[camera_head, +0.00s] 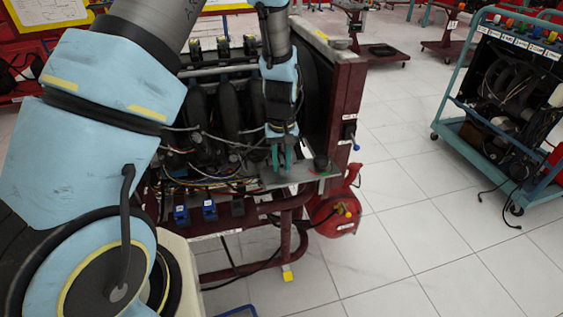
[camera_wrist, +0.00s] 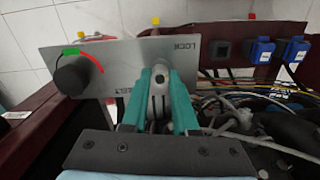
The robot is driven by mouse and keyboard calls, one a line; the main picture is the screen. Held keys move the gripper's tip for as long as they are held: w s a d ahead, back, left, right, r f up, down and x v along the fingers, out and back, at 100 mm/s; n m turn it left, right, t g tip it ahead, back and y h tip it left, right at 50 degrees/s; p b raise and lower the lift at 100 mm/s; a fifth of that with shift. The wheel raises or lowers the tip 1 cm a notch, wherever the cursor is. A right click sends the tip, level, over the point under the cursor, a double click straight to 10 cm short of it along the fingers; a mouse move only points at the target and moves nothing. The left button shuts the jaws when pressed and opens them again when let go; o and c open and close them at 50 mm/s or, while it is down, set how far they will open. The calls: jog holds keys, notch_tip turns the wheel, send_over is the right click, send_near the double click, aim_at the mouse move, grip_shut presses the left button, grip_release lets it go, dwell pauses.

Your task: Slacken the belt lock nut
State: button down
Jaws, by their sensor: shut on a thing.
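The grey panel plate (camera_wrist: 210,68) fills the middle of the wrist view and carries the words LOCK and BELT, seen upside down. A small grey metal part (camera_wrist: 158,88), apparently the belt lock nut, stands at the plate's middle between my teal fingers. My gripper (camera_wrist: 160,80) is shut on this part, with one finger on each side. The fingers hide much of it and of the lettering. In the head view my gripper (camera_head: 282,158) reaches down to the plate (camera_head: 300,175) at the front of the engine trainer, and the nut is hidden there.
A black knob (camera_wrist: 72,76) with a green and red arc sits on the plate left of my fingers. Blue connectors (camera_wrist: 262,50) and loose wires (camera_wrist: 255,100) lie to the right. A red tank (camera_head: 335,215) stands beside the trainer.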

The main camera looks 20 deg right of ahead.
aim_at(281, 166)
dwell(0.3)
jog(key=c, duration=0.7)
grip_release()
jog(key=shift+r, duration=0.1)
notch_tip(281, 166, up, 11)
jog(key=shift+f+b, duration=0.2)
jog(key=shift+b, duration=0.4)
jog(key=s+a+r, duration=0.1)
jog(key=a+r, duration=0.1)
jog(key=a, duration=0.8)
jog(key=s+a+r+n+t+p, duration=0.1)
jog(key=a+r, duration=0.2)
jog(key=a, duration=0.7)
jog(key=s+a+r+n, duration=0.1)
jog(key=a+r, duration=0.1)
jog(key=a, duration=0.7)
jog(key=shift+s+a+r+t, duration=0.25)
jog(key=shift+a+r+t, duration=0.05)
jog(key=shift+a+r, duration=0.1)
